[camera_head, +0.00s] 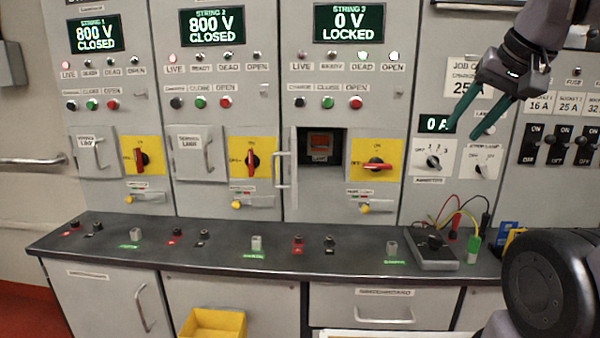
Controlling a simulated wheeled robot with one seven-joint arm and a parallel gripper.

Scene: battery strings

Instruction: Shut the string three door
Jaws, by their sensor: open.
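The string three door (290,175) stands open, swung out at the left side of its compartment and seen nearly edge-on, with its upright handle (281,168) facing left. The open compartment (336,148) is dark inside and holds a small reddish-brown part (320,142). My gripper (461,132), with teal fingers, is open and empty. It is at the upper right, in front of the job panel, well right of the door and apart from it.
A yellow plate with a red rotary handle (376,164) is right of the compartment. A dark counter (210,256) with terminals runs below. A meter box with leads (432,252) stands on its right. A yellow bin (213,323) is below. String one and two doors are shut.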

